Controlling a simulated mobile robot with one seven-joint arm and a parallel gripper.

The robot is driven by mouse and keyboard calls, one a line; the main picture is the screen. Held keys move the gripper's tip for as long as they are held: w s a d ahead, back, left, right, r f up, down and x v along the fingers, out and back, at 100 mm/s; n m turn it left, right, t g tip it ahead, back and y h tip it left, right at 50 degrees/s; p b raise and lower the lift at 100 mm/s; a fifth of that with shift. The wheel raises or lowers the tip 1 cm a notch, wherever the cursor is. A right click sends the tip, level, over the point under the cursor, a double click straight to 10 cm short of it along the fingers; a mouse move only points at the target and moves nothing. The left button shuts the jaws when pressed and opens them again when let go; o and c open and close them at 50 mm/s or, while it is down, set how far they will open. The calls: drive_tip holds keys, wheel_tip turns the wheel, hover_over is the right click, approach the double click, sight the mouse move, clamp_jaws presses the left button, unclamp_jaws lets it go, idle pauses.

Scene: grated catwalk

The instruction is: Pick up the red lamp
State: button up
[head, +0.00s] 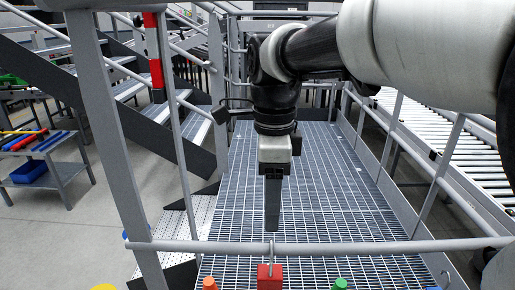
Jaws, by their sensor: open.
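The red lamp (270,277) is a small red block at the bottom middle of the head view, cut off by the lower edge. A thin grey hook rises from it to the horizontal grey rail (350,246), and it seems to hang there. My gripper (272,228) points straight down above the grating, with its tips just above the rail in the picture, apart from the lamp. It is open and empty, seen edge-on so that the fingers overlap.
An orange object (209,283) and a green object (341,284) flank the lamp at the lower edge. Grated catwalk floor (330,185) lies clear behind the rail. A grey post (110,140) and stairs stand left; a roller conveyor (440,140) runs along the right.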

sight(271, 240)
drive_tip(key=f, duration=0.5)
drive_tip(key=shift+s+f, duration=0.2)
drive_tip(key=shift+s, duration=0.1)
wheel_tip(271, 240, down, 6)
drive_tip(key=shift+d+r, duration=0.1)
clamp_jaws()
